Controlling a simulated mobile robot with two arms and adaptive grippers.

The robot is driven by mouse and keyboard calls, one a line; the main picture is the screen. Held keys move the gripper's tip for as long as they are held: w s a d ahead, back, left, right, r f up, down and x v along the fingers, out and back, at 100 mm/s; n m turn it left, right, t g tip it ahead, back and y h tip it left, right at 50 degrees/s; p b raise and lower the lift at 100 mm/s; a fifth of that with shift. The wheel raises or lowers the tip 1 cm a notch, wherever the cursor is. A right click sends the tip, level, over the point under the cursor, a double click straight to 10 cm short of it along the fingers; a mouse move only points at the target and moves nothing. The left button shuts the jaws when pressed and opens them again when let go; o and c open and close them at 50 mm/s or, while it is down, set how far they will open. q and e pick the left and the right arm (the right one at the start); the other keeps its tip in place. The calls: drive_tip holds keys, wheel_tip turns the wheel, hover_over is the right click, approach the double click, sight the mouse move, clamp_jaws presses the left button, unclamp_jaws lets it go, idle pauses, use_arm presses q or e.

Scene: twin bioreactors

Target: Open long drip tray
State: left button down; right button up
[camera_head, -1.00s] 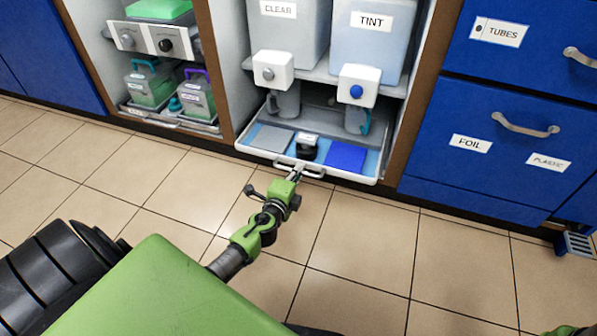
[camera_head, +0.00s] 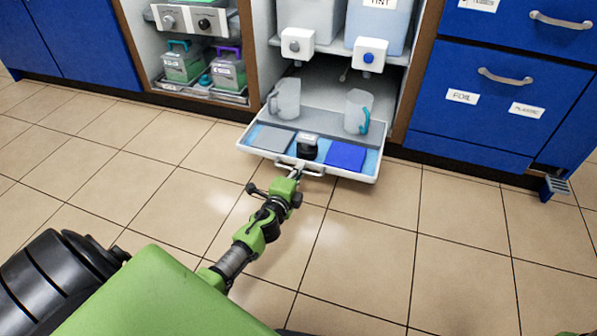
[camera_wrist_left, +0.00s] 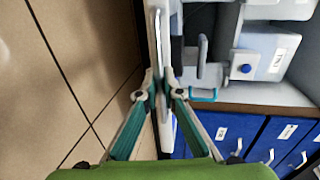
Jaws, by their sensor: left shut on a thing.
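The long drip tray (camera_head: 368,176) is pulled well out of the cabinet bay under the two dispensers. My left gripper (camera_head: 295,172) is shut on the tray's front handle (camera_head: 314,172). In the left wrist view the fingers (camera_wrist_left: 163,92) close around the handle bar. On the tray stand two grey jugs, the left one (camera_head: 285,99) and the right one (camera_head: 355,110) with a teal handle. A grey pad (camera_head: 271,138), a dark round labelled item (camera_head: 307,147) and a blue pad (camera_head: 345,155) lie near the front. My right gripper is not in view.
Two dispensers with white tap blocks (camera_head: 298,43) hang above the tray. A shorter tray (camera_head: 236,97) with green containers sits in the bay to the left. Blue drawers (camera_head: 490,110) stand to the right. The tiled floor in front is clear.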

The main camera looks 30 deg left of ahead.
use_arm(q)
drive_tip(key=shift+s, duration=0.3)
drive_tip(key=c, duration=2.2)
unclamp_jaws()
